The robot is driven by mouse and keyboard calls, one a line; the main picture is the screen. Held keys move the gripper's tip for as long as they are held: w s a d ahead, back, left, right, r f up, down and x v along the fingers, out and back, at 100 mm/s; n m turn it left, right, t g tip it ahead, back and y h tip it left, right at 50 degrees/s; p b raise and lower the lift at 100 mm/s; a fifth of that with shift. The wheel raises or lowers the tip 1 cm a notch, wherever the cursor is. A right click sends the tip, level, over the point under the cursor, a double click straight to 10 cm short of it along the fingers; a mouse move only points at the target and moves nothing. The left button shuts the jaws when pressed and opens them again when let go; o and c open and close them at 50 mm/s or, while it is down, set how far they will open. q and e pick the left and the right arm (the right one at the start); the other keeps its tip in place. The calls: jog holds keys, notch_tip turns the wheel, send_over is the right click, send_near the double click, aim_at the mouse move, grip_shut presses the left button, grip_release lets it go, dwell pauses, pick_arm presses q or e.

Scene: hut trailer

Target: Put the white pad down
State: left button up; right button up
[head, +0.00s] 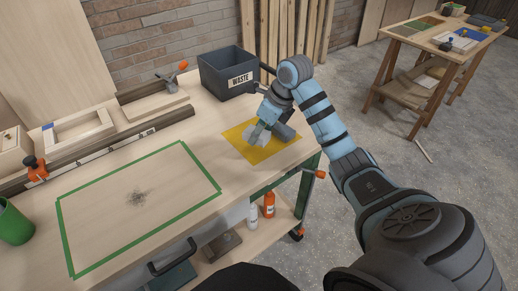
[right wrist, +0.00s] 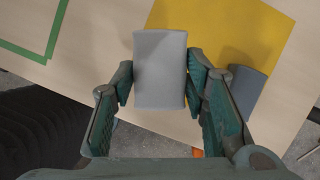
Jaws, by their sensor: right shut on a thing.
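My right gripper (head: 263,124) is shut on the white pad (right wrist: 160,68), a light grey-white block between its two fingers in the right wrist view. In the head view the pad (head: 257,139) is partly hidden by the gripper and is over the yellow mat (head: 263,155). I cannot tell whether it touches the mat. A dark grey block (head: 285,132) lies on the mat just right of the pad; it also shows in the right wrist view (right wrist: 247,88), apart from the right finger. My left gripper is not in view.
A dark bin marked WASTE (head: 226,76) stands behind the mat. A green-taped rectangle (head: 142,232) with a dark smudge (head: 137,197) inside lies to the left on the bench. A green cup (head: 14,224) is at the left edge. The bench's right edge is close to the mat.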

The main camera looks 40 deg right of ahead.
aim_at(260, 154)
notch_tip(260, 154, down, 5)
jog(key=shift+s+a+f+b, duration=0.1)
jog(key=shift+f+b, duration=0.05)
jog(key=shift+b, duration=0.3)
jog(key=shift+f, duration=0.2)
jog(key=o, duration=1.1)
jog(key=shift+r, duration=0.35)
jog(key=p+v, duration=0.2)
jog(key=v, duration=0.9)
jog(key=shift+s+r, duration=0.25)
jog(key=shift+r, duration=0.05)
